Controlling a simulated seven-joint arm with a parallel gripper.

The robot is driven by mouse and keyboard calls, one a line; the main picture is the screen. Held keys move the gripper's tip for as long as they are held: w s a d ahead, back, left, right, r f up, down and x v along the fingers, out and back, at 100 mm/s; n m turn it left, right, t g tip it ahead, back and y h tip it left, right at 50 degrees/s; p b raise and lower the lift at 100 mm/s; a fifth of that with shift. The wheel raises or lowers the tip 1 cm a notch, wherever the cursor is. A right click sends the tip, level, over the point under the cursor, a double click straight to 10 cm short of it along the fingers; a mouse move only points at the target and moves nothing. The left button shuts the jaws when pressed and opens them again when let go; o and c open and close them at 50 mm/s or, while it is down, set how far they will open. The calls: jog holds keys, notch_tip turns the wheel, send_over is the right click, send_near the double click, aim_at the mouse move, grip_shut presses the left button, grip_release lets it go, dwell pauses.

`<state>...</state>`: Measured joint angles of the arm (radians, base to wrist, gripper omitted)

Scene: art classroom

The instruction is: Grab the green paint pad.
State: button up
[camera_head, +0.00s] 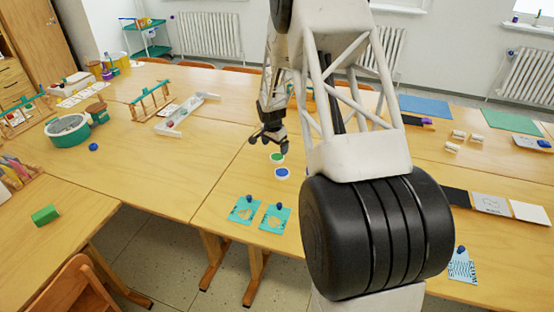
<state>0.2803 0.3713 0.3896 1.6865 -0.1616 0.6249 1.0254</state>
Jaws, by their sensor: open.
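A small round pad with a green top and a pale rim, likely the green paint pad (277,158), lies flat on the wooden table. A similar blue pad (282,173) lies just in front of it. My gripper (268,146) is open and points down, just behind and slightly left of the green pad. Nothing shows between its fingers. The height of the fingers over the table is hard to tell. The green pad is in clear view, apart from the gripper in the picture.
Two teal cards (244,209) (275,218) with small dark blue items lie at the front edge. A white tray (187,115) stands back left. A green block (45,215) lies far left. My arm hides part of the right side. The table left of the pads is clear.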

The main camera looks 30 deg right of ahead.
aim_at(277, 157)
jog(key=shift+f, duration=0.35)
jog(key=shift+f, duration=0.1)
jog(key=shift+d+f, duration=0.2)
jog(key=shift+f, duration=1.05)
jog(key=shift+d+f, duration=0.15)
jog(key=shift+f, duration=1.05)
jog(key=c, duration=1.1)
jog(key=shift+c, duration=0.2)
jog(key=shift+r, duration=0.1)
